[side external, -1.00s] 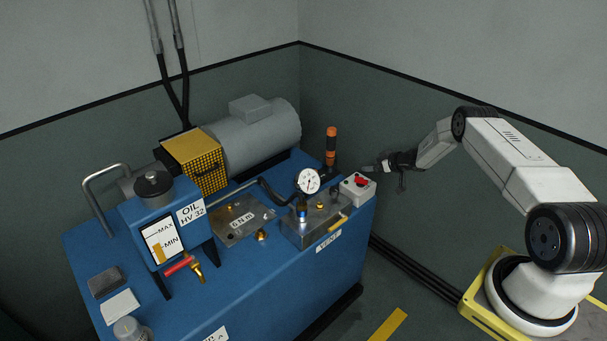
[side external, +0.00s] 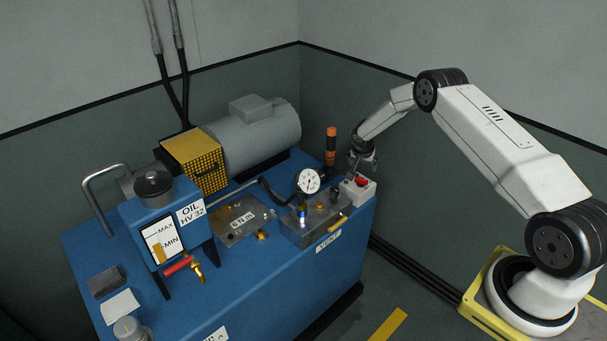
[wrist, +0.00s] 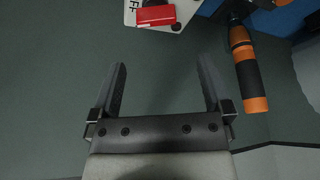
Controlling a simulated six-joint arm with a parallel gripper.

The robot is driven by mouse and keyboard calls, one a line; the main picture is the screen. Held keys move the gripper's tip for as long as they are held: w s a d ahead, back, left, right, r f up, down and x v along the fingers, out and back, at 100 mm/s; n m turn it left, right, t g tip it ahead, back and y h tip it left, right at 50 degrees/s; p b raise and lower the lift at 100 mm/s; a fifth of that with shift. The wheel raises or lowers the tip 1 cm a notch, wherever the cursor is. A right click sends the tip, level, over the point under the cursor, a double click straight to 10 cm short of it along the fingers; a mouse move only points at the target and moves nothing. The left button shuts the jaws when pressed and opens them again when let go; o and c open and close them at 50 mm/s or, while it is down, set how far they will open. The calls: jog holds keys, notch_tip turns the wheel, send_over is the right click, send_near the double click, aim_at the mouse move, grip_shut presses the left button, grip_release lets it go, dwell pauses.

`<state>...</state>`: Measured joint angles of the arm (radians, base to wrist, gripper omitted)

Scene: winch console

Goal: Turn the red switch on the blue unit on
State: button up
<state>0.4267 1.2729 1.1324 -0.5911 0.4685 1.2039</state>
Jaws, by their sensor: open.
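The red switch (side external: 361,182) sits on top of a small pale box (side external: 359,195) at the right end of the blue unit (side external: 280,290). In the wrist view the red switch (wrist: 156,16) is at the top edge, on the pale box (wrist: 186,10) with a partly cut-off label that seems to read OFF. My gripper (side external: 357,170) is just behind and above the box in the side view. In the wrist view my gripper (wrist: 162,62) is open and empty, with the switch beyond its fingertips.
An orange-and-black handle (side external: 331,143) stands close to my gripper's left; it also shows at right in the wrist view (wrist: 245,65). A round gauge (side external: 308,181) and a metal block (side external: 316,222) lie left of the box.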

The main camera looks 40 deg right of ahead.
aim_at(362, 179)
jog(key=shift+s+a+r, duration=0.1)
jog(key=shift+s+a, duration=0.1)
jog(key=shift+a, duration=0.25)
jog(key=shift+x, duration=3.9)
jog(key=shift+s, duration=0.15)
jog(key=shift+c, duration=0.2)
jog(key=c, duration=1.2)
jog(key=shift+o, duration=0.2)
